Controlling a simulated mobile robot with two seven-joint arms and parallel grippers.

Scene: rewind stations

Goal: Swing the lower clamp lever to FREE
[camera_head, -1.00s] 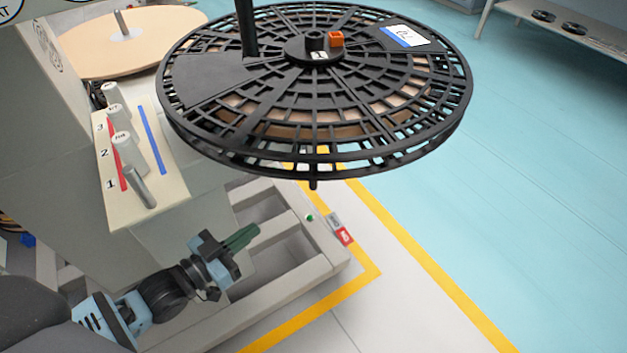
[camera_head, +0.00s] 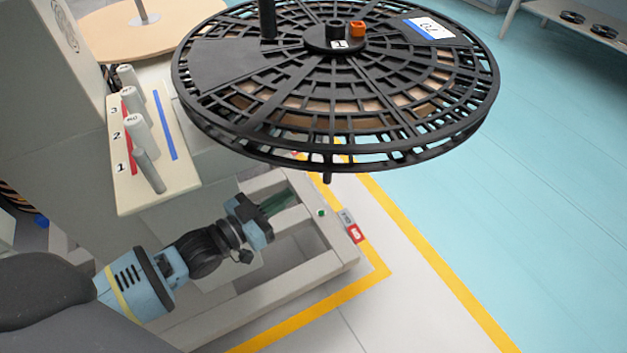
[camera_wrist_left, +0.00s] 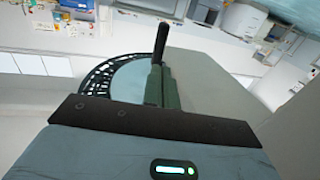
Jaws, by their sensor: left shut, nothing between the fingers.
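My left gripper (camera_head: 280,201) is low over the grey base frame, below the black reel. Its green fingers also show in the left wrist view (camera_wrist_left: 161,86), shut and empty. A dark rod (camera_wrist_left: 161,42) stands just beyond the fingertips in that view; I cannot tell whether it is the lower clamp lever or whether the fingers touch it. On the machine's cream panel (camera_head: 128,190) stand several grey levers (camera_head: 149,171) beside the numbers 1, 2 and 3. No FREE marking is readable. My right gripper is not in view.
The black slotted reel (camera_head: 340,80) overhangs the space above the gripper, with a short black stub (camera_head: 327,178) beneath its rim.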

